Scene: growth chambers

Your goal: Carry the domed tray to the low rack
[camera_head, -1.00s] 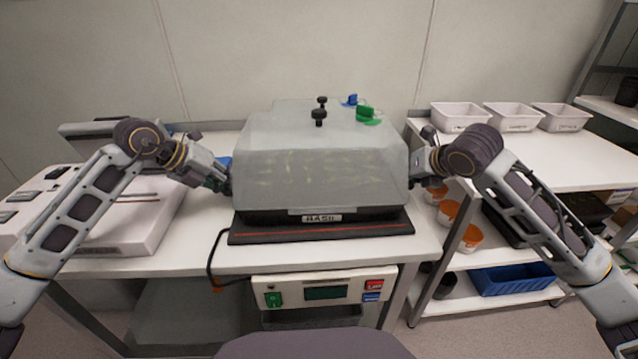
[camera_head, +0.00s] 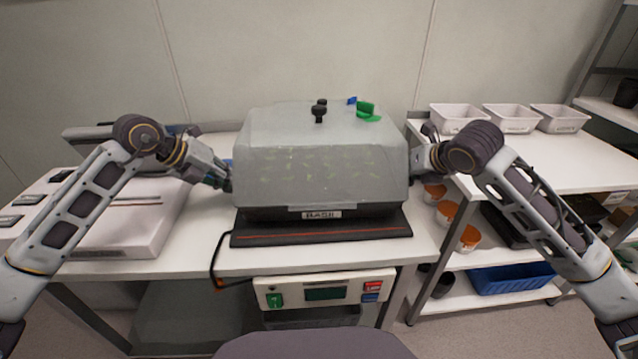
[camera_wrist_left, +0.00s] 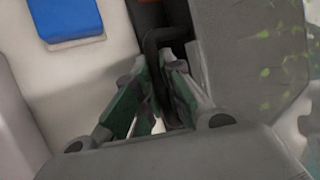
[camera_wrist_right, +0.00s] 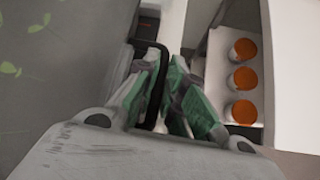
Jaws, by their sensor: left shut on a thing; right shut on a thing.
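The domed tray (camera_head: 322,165) is in the middle of the head view, over a black mat (camera_head: 320,232) on the white bench. Its dome is cloudy grey with black knobs on top and green seedlings faintly visible inside. The black base carries a "BASIL" label. The tray looks level; I cannot tell whether it clears the mat. My left gripper (camera_head: 226,185) is shut on a black side handle (camera_wrist_left: 152,45). My right gripper (camera_head: 414,180) is shut on the opposite handle (camera_wrist_right: 157,65). The low rack cannot be identified for certain.
A white shelf unit (camera_head: 540,160) stands at right, with several white bins (camera_head: 512,118) on top, orange-topped pots (camera_head: 447,212) and a blue bin (camera_head: 510,278) below. A white device (camera_head: 130,225) is at left. A control box (camera_head: 325,292) sits under the bench top.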

